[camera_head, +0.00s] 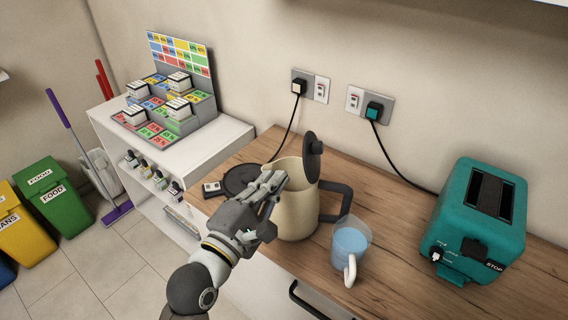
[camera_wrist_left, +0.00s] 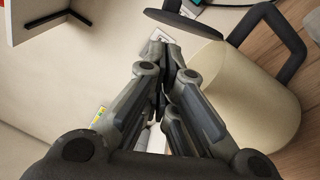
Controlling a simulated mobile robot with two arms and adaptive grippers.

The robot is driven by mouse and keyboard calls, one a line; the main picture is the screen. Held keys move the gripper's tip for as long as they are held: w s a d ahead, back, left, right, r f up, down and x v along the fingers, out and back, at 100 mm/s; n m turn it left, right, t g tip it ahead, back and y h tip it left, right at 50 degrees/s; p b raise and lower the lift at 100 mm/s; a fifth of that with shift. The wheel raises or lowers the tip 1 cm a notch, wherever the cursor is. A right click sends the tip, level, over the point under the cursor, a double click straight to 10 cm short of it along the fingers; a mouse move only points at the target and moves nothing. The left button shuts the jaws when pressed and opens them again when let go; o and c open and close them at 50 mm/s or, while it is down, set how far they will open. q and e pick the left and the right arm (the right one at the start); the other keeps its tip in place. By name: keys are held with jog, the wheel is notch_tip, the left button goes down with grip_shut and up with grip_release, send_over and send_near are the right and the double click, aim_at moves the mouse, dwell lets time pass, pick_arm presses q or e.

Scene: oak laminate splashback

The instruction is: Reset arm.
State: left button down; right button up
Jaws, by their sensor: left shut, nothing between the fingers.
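My left gripper (camera_head: 270,186) is shut and empty. In the head view it comes in from the lower left and overlaps the left side of a cream kettle (camera_head: 298,215). The kettle stands on the wooden counter with its dark lid (camera_head: 313,143) tipped up open. In the left wrist view the shut fingers (camera_wrist_left: 165,62) point past the kettle (camera_wrist_left: 250,95), which is close on the right. I cannot tell whether gripper and kettle touch. My right gripper is in neither view.
A mug of blue liquid (camera_head: 351,240) stands right of the kettle. A teal toaster (camera_head: 480,222) is farther right. A dark round kettle base (camera_head: 243,180) lies behind the gripper. A white shelf unit (camera_head: 215,140) with a display rack (camera_head: 180,105) stands left. Cords hang from wall sockets (camera_head: 370,105).

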pick_arm(q)
jog(key=shift+v, duration=2.05)
jog(key=s+a+f+m+g+y, duration=0.2)
jog(key=s+a+f+m+g, duration=0.15)
jog(key=f, duration=0.35)
jog(key=s+a+f+m+g+y, duration=0.2)
jog(key=s+a+f+m+g, duration=0.1)
jog(key=f+m, duration=0.3)
jog(key=s+a+f+m+g+y, duration=0.2)
jog(key=s+a+f+m+g, duration=0.15)
jog(key=f, duration=0.45)
jog(key=s+a+f+m+g+y, duration=0.3)
jog(key=s+a+f+m, duration=0.3)
jog(key=s, duration=0.3)
notch_tip(320, 180, down, 25)
jog(key=s+g, duration=0.1)
jog(key=s+a+f+g, duration=0.1)
jog(key=s+a+f, duration=0.2)
jog(key=s+f, duration=1.3)
jog(key=shift+s+f+g, duration=0.3)
jog(key=shift+s+f, duration=0.05)
jog(key=shift+s, duration=0.3)
